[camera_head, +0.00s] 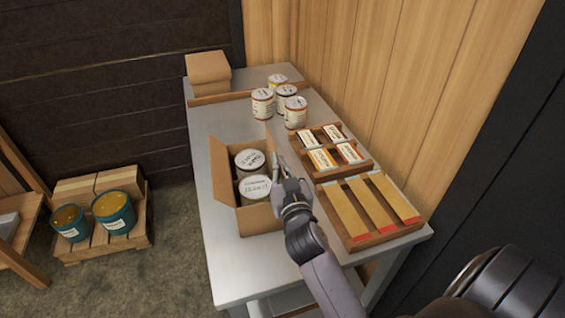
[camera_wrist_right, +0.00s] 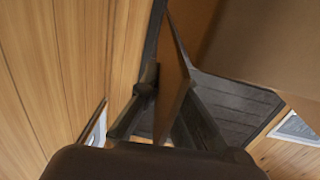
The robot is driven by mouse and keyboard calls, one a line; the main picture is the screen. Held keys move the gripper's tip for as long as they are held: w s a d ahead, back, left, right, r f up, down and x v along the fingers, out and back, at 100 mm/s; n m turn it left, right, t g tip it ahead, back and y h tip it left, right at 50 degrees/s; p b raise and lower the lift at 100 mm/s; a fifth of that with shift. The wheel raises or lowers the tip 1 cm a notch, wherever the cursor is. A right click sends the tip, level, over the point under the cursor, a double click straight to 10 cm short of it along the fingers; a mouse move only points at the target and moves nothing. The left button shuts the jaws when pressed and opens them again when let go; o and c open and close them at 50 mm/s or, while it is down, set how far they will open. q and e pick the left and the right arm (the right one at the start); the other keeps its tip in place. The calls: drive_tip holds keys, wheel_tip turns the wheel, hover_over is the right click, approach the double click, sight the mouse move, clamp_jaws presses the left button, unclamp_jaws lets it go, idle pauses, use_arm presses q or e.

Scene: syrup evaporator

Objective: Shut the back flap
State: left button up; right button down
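An open cardboard box (camera_head: 258,222) stands on the grey table with two white-lidded cans (camera_head: 249,159) in it. A flap (camera_head: 221,173) stands raised at its left side. My right gripper (camera_head: 279,165) is at the box's right side, low by its upper edge. In the right wrist view, a thin brown cardboard panel (camera_wrist_right: 174,72) runs between the two dark fingers, with a larger brown surface to its right. I cannot tell whether the fingers press on the panel, nor for sure which flap it is. My left gripper is out of view.
Several cans (camera_head: 263,103) stand behind the box. A wooden tray of small packs (camera_head: 337,153) and a tray with long yellow strips (camera_head: 371,205) lie to the right. A closed carton (camera_head: 207,74) is at the far left corner. The table (camera_head: 222,265) is clear in front.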

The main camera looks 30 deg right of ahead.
drive_tip(key=shift+a+n, duration=0.1)
drive_tip(key=shift+n, duration=0.3)
drive_tip(key=c, duration=2.3)
unclamp_jaws()
drive_tip(key=o, duration=0.5)
drive_tip(key=shift+c, duration=0.2)
drive_tip(key=shift+r, duration=0.1)
wheel_tip(320, 180, up, 10)
